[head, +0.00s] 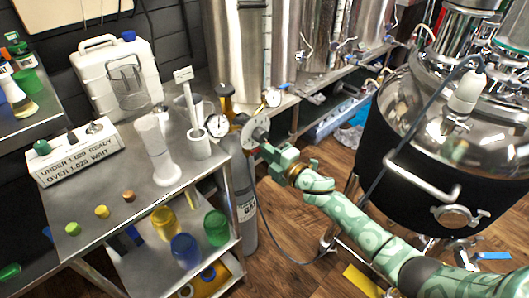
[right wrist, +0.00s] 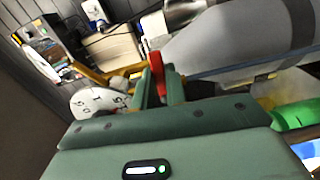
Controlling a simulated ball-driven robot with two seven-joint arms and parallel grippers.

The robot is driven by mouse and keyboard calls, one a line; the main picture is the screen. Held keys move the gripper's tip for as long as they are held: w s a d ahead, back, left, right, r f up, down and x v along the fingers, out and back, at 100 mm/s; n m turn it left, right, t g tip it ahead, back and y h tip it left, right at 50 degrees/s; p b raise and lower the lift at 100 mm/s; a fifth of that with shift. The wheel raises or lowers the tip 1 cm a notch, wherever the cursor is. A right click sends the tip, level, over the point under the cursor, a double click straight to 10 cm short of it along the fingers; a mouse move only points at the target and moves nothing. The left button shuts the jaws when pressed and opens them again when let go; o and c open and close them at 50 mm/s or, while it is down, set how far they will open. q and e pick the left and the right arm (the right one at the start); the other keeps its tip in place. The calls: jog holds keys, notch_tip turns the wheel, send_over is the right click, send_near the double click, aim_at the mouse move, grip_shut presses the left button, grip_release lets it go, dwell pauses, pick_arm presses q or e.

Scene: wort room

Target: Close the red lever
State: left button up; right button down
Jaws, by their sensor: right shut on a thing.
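The red lever (right wrist: 156,64) shows in the right wrist view as a small upright red piece between the two green fingers. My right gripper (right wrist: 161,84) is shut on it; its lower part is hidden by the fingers. In the head view my right gripper (head: 264,146) is at the top of the grey gas cylinder (head: 246,205), next to a round gauge (head: 256,130). The lever is mostly hidden there. My left gripper is not in view.
A white dial (right wrist: 98,101) and brass fitting are close left of the fingers in the wrist view. The steel table (head: 130,185) with jugs and a sign stands left of the gripper. A black-jacketed kettle (head: 400,150) stands right.

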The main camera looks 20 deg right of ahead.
jog(key=shift+n, duration=0.4)
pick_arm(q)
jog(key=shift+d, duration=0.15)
pick_arm(e)
jog(key=c, duration=1.4)
grip_release()
jog(key=shift+c, duration=0.2)
pick_arm(q)
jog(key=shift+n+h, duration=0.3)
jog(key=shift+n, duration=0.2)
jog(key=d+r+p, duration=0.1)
jog(key=p, duration=0.1)
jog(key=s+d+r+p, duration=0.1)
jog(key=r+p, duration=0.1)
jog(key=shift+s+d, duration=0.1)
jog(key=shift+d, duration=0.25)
pick_arm(e)
jog(key=v, duration=1.6)
jog(key=shift+s, duration=0.2)
jog(key=shift+r, duration=0.1)
